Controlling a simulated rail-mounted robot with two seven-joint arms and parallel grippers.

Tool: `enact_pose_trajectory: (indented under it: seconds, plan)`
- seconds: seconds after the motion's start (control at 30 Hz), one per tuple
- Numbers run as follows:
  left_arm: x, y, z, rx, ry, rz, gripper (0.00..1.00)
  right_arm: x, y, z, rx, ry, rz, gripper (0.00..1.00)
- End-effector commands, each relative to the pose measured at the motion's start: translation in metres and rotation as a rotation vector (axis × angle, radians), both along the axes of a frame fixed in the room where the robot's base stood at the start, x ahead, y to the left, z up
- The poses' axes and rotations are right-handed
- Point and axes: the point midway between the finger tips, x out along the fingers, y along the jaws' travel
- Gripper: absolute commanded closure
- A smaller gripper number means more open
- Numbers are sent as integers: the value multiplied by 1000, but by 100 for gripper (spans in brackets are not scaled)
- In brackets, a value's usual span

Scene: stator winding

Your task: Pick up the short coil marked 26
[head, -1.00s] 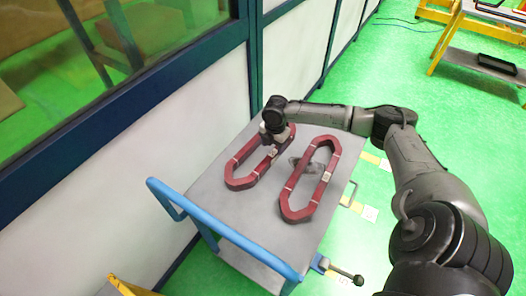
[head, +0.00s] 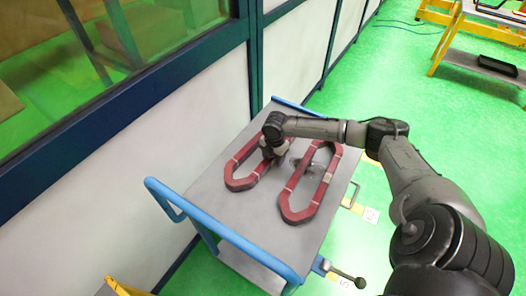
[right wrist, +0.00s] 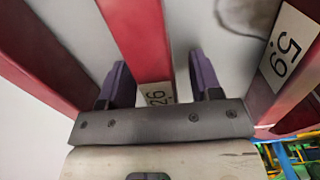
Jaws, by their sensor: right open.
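The short coil marked 26 is a dark red elongated ring (head: 240,184) lying flat on the left of the trolley top. My right gripper (head: 274,156) is low over its right side. In the right wrist view, the open right gripper (right wrist: 158,68) has one purple finger on each side of the red bar (right wrist: 140,45). The white label 26 (right wrist: 157,94) shows between the fingers, partly cut off by the gripper body. Whether the fingers touch the bar cannot be told. My left gripper is not in view.
A second, longer red coil (head: 296,207) lies to the right on the grey trolley (head: 232,222); its label 59 (right wrist: 284,45) shows in the right wrist view. Blue handles (head: 225,232) edge the trolley, and a white wall (head: 130,170) stands left.

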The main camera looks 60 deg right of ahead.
Motion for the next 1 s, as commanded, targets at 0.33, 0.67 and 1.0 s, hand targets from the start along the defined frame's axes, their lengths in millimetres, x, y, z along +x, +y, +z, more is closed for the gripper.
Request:
enact_pose_trajectory:
  seconds: [0.33, 0.67, 1.0]
  plan:
    - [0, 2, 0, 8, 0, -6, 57, 0, 0, 0, 0, 0, 0, 73]
    - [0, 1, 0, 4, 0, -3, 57, 0, 0, 0, 0, 0, 0, 100]
    - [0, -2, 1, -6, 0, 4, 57, 1, -1, 2, 0, -4, -1, 100]
